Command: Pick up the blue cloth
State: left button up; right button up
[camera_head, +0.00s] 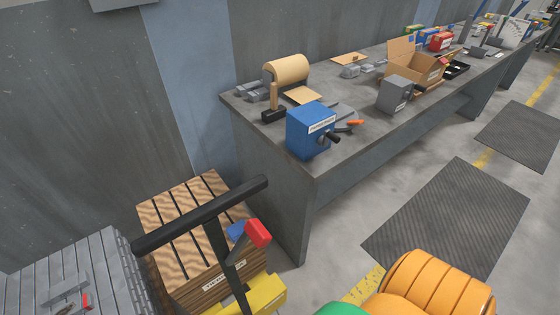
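A small blue patch (236,231) shows on the slatted wooden crate (180,215), partly hidden behind a black handle. It may be the blue cloth, but it is too small and covered to tell. No other blue cloth is plain to see. Neither of my grippers is in view.
A black T-shaped handle (200,214) with a red part stands before the crate, above a yellow base (265,296). A long grey workbench (255,118) holds a blue box (311,130), a paper roll and cartons. Dark mats (445,215) lie on the floor. Orange ribbed (437,285) and green rounded things are at the bottom.

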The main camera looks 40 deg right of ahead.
aim_at(233, 232)
jog(key=l+z, duration=0.1)
jog(key=z, duration=0.2)
jog(key=l+z, duration=0.15)
jog(key=z, duration=0.15)
jog(key=u, duration=1.3)
jog(key=z, duration=1.3)
